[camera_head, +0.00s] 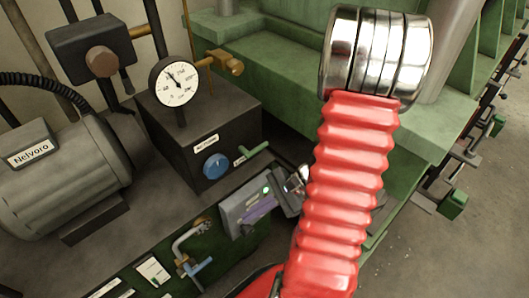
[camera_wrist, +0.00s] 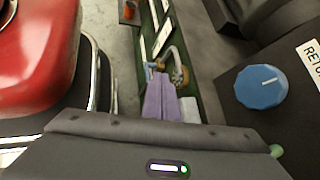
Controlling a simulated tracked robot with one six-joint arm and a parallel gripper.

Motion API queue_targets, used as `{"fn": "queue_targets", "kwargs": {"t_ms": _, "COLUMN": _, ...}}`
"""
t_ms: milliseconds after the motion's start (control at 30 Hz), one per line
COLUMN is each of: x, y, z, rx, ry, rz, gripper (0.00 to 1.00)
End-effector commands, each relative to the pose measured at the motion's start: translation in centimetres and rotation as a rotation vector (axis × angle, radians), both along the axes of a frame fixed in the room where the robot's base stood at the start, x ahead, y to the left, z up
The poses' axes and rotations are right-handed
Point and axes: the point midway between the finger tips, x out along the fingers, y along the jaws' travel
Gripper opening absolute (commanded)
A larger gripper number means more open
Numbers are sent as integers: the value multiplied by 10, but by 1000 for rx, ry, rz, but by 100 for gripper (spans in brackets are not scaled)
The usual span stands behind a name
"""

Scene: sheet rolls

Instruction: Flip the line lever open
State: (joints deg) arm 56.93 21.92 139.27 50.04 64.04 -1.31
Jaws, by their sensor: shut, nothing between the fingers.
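A green lever (camera_head: 255,152) sticks out from the dark box (camera_head: 220,130), beside a small white label too small to read surely. Its handle points to the upper right. In the wrist view only a pale green tip (camera_wrist: 276,151), probably this lever, shows at the right end of my gripper's body. My gripper (camera_head: 258,208) is just below and in front of the lever, apart from it as far as I can see. In the wrist view its purple fingers (camera_wrist: 160,84) are together and empty, over the green frame and pipe tap.
A blue knob (camera_head: 215,165) sits left of the lever; it also shows in the wrist view (camera_wrist: 260,86). A gauge (camera_head: 174,81) stands above the box. A bent pipe with a blue tap (camera_head: 198,266) lies below left. A grey motor (camera_head: 65,165) stands at left.

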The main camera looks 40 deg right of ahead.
Motion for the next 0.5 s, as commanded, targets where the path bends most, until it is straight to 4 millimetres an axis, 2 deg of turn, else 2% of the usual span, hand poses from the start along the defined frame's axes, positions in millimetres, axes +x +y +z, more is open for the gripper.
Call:
{"fn": "queue_targets", "kwargs": {"t_ms": 267, "x": 26, "y": -36, "z": -23, "rx": 260, "ry": -14, "rz": -387, "gripper": 0}}
{"fn": "queue_targets", "kwargs": {"t_ms": 367, "x": 36, "y": -58, "z": -31, "rx": 347, "ry": -34, "rz": -542, "gripper": 0}}
{"fn": "queue_targets", "kwargs": {"t_ms": 500, "x": 48, "y": -99, "z": -42, "rx": 458, "ry": -80, "rz": -775, "gripper": 0}}
